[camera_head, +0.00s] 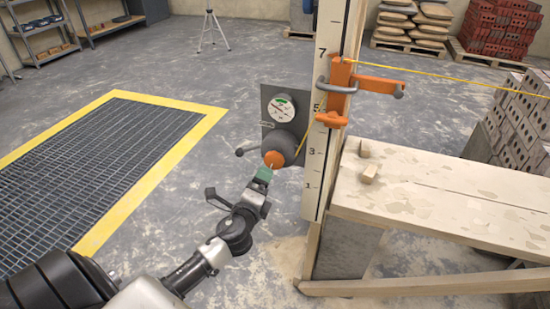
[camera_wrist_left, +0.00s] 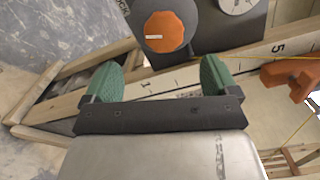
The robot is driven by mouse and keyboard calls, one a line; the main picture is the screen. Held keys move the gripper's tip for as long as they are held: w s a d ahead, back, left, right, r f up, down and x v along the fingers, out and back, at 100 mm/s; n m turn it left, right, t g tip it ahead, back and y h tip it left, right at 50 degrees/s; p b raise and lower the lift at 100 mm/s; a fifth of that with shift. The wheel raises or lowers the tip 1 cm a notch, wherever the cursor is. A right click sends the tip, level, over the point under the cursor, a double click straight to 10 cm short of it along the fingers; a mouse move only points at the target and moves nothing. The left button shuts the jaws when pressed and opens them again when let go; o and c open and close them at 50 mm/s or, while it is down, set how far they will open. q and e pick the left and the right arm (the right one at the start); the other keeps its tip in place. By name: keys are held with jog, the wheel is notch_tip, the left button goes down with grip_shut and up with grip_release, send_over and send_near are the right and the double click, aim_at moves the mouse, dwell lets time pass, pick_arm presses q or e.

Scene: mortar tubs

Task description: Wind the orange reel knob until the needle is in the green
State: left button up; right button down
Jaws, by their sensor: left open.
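The orange reel knob (camera_head: 274,159) sits on a dark reel on a grey plate (camera_head: 268,104) beside the numbered post. It also shows in the left wrist view (camera_wrist_left: 164,32), with a pale mark on its face. The gauge (camera_head: 281,108) above it has a white dial with a green sector; the needle is too small to read surely. In the wrist view only part of the gauge (camera_wrist_left: 238,3) shows. My left gripper (camera_head: 266,172) is just below the knob in the head view. In the wrist view its green fingers (camera_wrist_left: 158,80) are open and empty, with the knob beyond them.
The numbered post (camera_head: 322,150) rises right of the plate, with an orange clamp (camera_head: 342,88) and a yellow line. A wooden bench (camera_head: 440,195) stands to the right. A yellow-edged floor grate (camera_head: 80,160) lies left; bare floor is between.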

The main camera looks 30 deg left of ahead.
aim_at(273, 163)
pick_arm(q)
jog(key=w+n+b, duration=0.2)
jog(key=n, duration=0.5)
jog(key=w+a+n+b, duration=0.1)
jog(key=w+n+b, duration=0.1)
jog(key=n, duration=0.6)
jog(key=w+a+n+b, duration=0.1)
jog(key=w+n+b, duration=0.1)
jog(key=w+n, duration=0.2)
jog(key=shift+w+r+n+h+b, duration=0.1)
jog(key=shift+n+h+b, duration=0.05)
jog(key=shift+n, duration=0.7)
jog(key=shift+r+n+h+b, duration=0.1)
jog(key=shift+n+h+b, duration=0.05)
jog(key=shift+n, duration=0.7)
jog(key=shift+x, duration=0.8)
pick_arm(e)
jog(key=w+a+r+t, duration=0.1)
jog(key=w+a+r, duration=0.1)
jog(key=w+r, duration=0.9)
jog(key=shift+w+r, duration=0.25)
jog(key=shift+r, duration=0.15)
pick_arm(q)
jog(key=shift+c, duration=0.2)
jog(key=c, duration=0.9)
